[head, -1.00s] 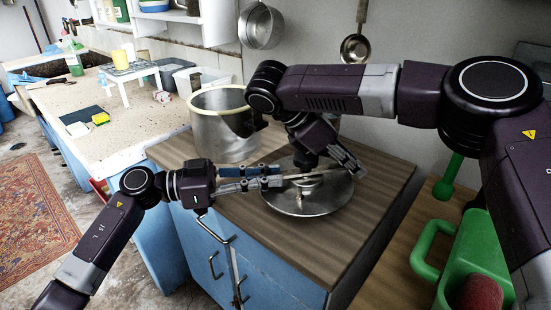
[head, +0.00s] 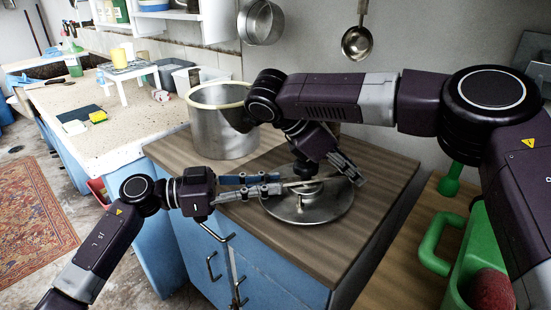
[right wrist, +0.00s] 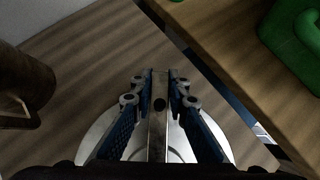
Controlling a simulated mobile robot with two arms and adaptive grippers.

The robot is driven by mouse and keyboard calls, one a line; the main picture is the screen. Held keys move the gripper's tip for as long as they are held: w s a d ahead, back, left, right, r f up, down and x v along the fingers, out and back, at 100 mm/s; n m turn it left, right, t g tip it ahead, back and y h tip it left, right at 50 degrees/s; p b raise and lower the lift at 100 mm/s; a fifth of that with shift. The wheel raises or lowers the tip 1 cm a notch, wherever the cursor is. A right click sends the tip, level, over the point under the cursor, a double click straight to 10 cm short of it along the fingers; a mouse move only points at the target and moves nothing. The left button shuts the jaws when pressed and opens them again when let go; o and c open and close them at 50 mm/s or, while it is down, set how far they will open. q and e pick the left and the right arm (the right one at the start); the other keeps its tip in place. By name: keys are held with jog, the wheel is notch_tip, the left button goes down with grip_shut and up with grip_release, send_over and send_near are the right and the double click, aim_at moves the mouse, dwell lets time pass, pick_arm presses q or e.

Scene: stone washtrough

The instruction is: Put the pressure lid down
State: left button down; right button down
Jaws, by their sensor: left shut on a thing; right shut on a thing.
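The pressure lid (head: 320,210) is a round, shiny metal disc with a bar (right wrist: 158,120) across its top. It lies level, very low over the wooden worktop or on it; I cannot tell whether it touches. My left gripper (head: 276,185) is shut on the bar's left part. My right gripper (head: 345,170) is shut on the bar's right part, and its fingers (right wrist: 160,80) flank the bar in the right wrist view. The lid's back edge is partly hidden by my right arm and the grippers.
A metal pot (head: 215,132) with a pale rim stands behind and left of the lid. A green container (head: 480,245) is at the right on a lower wooden surface. The worktop (head: 375,185) is bare right of the lid. Its front edge lies close.

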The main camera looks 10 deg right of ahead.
pick_arm(q)
jog(key=shift+f+b, duration=0.6)
pick_arm(e)
jog(key=shift+f, duration=0.8)
pick_arm(q)
jog(key=c, duration=2.1)
grip_release()
jog(key=shift+r, duration=0.1)
pick_arm(e)
jog(key=c, duration=2.1)
grip_release()
jog(key=shift+r, duration=0.15)
pick_arm(q)
jog(key=shift+o, duration=1.3)
pick_arm(e)
jog(key=shift+o, duration=1.1)
jog(key=shift+a+r, duration=0.1)
pick_arm(q)
jog(key=a, duration=1.2)
pick_arm(e)
jog(key=v, duration=1.2)
